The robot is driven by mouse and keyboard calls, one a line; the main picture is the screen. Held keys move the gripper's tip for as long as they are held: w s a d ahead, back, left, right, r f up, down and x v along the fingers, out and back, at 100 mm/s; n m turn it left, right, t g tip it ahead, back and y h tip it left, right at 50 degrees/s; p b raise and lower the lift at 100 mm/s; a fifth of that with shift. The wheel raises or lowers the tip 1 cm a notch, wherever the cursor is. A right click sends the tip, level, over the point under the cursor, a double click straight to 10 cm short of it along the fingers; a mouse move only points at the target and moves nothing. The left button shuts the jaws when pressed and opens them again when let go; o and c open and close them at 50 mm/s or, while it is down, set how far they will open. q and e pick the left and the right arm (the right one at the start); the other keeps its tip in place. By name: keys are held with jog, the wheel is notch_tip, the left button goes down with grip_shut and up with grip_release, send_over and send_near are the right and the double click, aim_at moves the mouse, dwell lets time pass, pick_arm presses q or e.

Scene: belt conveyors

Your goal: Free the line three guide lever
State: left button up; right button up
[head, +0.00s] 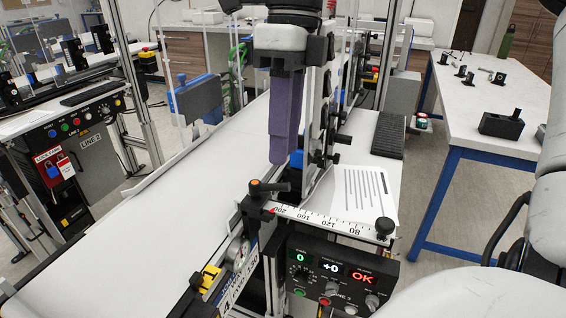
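The line three guide lever (270,187) is a short black handle with an orange knob at its left end. It lies roughly level on a clamp at the belt's right edge, beside a printed scale (325,221) with a red mark near 200. My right gripper (281,160) points down from the top middle, its long purple-grey fingers seen nearly edge-on. The tips appear just above and behind the lever, with a small gap in the picture. I cannot tell the finger spacing, and no held object shows. My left gripper is not in view.
The line three panel (340,275) below shows 0, +0 and a red OK. A paper sheet (365,190) and a black knob (384,227) are right of the lever. The white belt (130,245) is clear. A white bench (500,85) stands at right.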

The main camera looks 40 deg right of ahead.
jog(key=r, duration=0.4)
jog(key=shift+w+d+r, duration=0.1)
jog(key=shift+w+d, duration=0.05)
jog(key=shift+d, duration=0.2)
